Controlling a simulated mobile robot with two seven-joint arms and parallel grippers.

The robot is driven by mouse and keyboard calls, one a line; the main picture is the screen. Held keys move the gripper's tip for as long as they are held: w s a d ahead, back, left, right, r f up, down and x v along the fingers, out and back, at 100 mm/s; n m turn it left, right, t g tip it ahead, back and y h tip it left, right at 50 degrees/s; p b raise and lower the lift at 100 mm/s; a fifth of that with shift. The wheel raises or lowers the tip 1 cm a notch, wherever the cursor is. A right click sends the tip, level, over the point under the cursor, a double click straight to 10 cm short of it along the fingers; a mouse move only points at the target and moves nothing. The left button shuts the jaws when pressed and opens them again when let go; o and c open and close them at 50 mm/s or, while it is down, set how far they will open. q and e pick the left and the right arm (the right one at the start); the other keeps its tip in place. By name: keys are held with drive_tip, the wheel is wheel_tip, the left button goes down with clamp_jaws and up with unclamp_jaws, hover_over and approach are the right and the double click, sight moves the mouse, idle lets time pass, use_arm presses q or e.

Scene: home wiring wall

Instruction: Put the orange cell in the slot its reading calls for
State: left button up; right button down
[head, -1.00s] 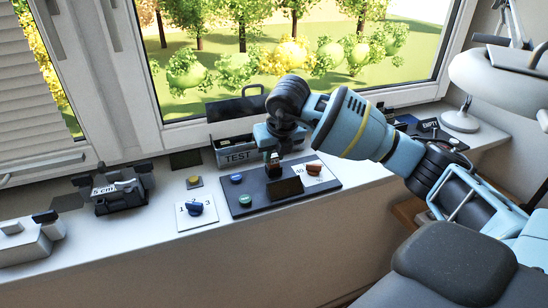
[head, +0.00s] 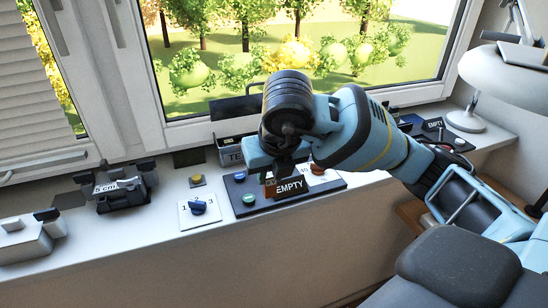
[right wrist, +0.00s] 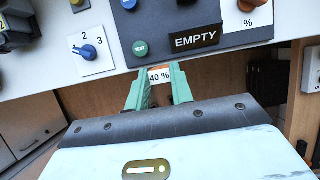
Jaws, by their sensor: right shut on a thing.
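My right gripper (head: 276,183) is over the front edge of the dark panel, shut on the orange cell (head: 269,189). In the right wrist view the green fingers (right wrist: 159,88) sit on either side of the cell's "40 %" label (right wrist: 159,77), with a little orange at its top. Most of the cell is hidden by the fingers. The panel's small display (head: 290,187) reads "EMPTY", and it also shows in the right wrist view (right wrist: 195,39). At the back right of the sill, a dark tray has an "EMPTY" label (head: 433,125). My left gripper is not in view.
The panel carries blue and green "TEST" buttons (right wrist: 140,48) and an orange knob (head: 317,170). A box marked "TEST" (head: 232,156) stands behind, partly hidden by my arm. Left are a blue dial (head: 198,208), a yellow button (head: 196,180) and a "5 cm" device (head: 118,187).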

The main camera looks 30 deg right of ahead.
drive_tip(key=shift+s+a+r, duration=0.15)
drive_tip(key=shift+s+a, duration=0.75)
drive_tip(key=shift+s, duration=0.1)
